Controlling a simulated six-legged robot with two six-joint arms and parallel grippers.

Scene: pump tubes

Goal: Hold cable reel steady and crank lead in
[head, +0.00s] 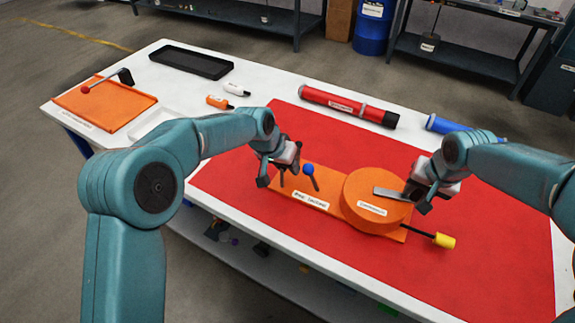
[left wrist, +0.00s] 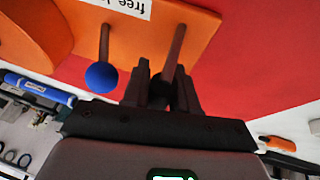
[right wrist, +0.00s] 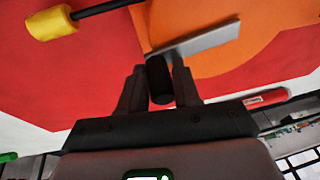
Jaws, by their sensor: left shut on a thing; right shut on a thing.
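The orange cable reel (head: 376,190) is a round drum on an orange base plate (head: 303,192) with white labels. A flat grey crank arm (head: 388,192) lies across its top; it also shows in the right wrist view (right wrist: 205,40). My right gripper (head: 412,197) is shut on the dark crank grip (right wrist: 158,75) at the arm's outer end. My left gripper (head: 281,176) is shut on a brown post (left wrist: 176,48) at the plate's left end. A blue-knobbed lever (head: 309,171) stands beside it. A black lead with a yellow end (head: 444,240) sticks out at the lower right.
The reel sits on a red mat (head: 480,275) on a white table. Behind lie a red tube (head: 345,106) and a blue tube (head: 450,127). An orange tray (head: 105,103) and a black tray (head: 190,62) are at the far left. The mat's front right is clear.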

